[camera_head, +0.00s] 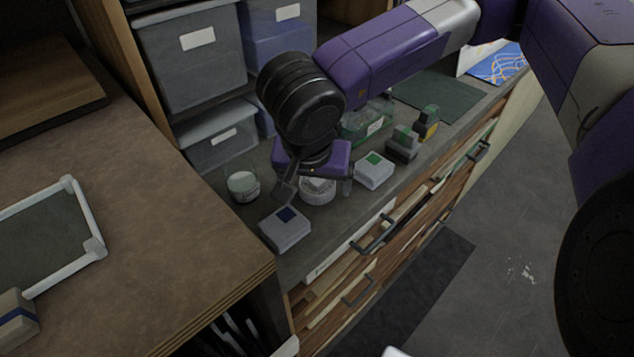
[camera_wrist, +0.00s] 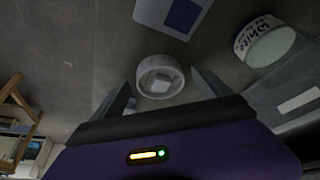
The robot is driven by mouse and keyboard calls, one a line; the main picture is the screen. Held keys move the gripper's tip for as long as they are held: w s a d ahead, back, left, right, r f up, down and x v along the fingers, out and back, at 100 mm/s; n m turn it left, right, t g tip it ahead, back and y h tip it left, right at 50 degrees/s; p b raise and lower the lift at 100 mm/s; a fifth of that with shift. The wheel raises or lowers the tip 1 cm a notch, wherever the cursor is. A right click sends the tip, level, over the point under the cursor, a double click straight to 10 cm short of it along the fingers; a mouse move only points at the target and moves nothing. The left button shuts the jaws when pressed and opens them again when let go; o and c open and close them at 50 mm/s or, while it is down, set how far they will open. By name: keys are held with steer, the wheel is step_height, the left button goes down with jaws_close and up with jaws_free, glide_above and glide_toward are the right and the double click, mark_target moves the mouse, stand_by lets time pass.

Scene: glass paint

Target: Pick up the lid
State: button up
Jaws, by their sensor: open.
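The lid is a round white ring-shaped cap with a ribbed side. It lies on the grey counter just below my gripper in the head view (camera_head: 318,192). In the wrist view the lid (camera_wrist: 150,66) sits between my two fingers, with a small pale shape in its middle. My gripper (camera_head: 315,188) points down over it with its fingers apart, one on each side; it also shows in the wrist view (camera_wrist: 163,88). I see no finger clearly touching the lid. My purple gripper body hides the lid's far part in the head view.
A glass jar labelled White (camera_head: 243,186) stands left of the lid. A white box with a blue square (camera_head: 285,232) is in front, and one with a green square (camera_head: 374,170) is to the right. Grey bins (camera_head: 190,65) stand behind. A brown worktop (camera_head: 150,240) is at left.

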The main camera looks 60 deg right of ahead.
steer(key=c, duration=1.4)
steer(key=shift+o, duration=0.2)
steer(key=shift+r, duration=0.1)
